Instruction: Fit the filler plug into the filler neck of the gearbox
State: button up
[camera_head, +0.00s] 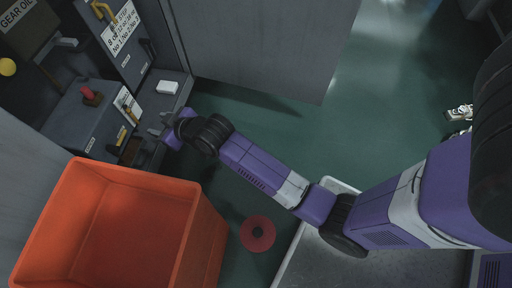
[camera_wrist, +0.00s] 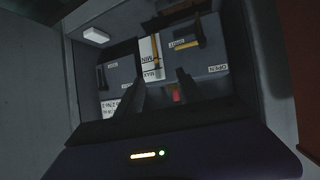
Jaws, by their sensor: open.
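A red knob (camera_head: 91,95) stands on top of the housing; a red part (camera_wrist: 176,95) shows beside the right finger in the wrist view. A gauge plate marked MIN and MAX (camera_wrist: 150,60) is on the housing's front. I cannot clearly single out the filler plug or filler neck; the area by the fingers is dark and partly hidden.
A white block (camera_head: 167,87) sits on the grey ledge. Yellow handles (camera_head: 105,12) and a yellow ball (camera_head: 7,67) are at upper left. A red disc (camera_head: 257,233) lies on the green floor, which is mostly open.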

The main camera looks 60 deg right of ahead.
jog(key=s+t, duration=0.1)
jog(key=s, duration=2.3)
jog(key=s+a+r+t, duration=0.1)
jog(key=s+a+r, duration=0.2)
jog(key=s+r, duration=0.9)
jog(key=s, duration=0.4)
jog(key=shift+s+r+m+t, duration=0.2)
jog(key=shift+r+m+t, duration=0.15)
jog(key=shift+m+t, duration=0.05)
notch_tip(320, 180, up, 30)
jog(key=p, duration=3)
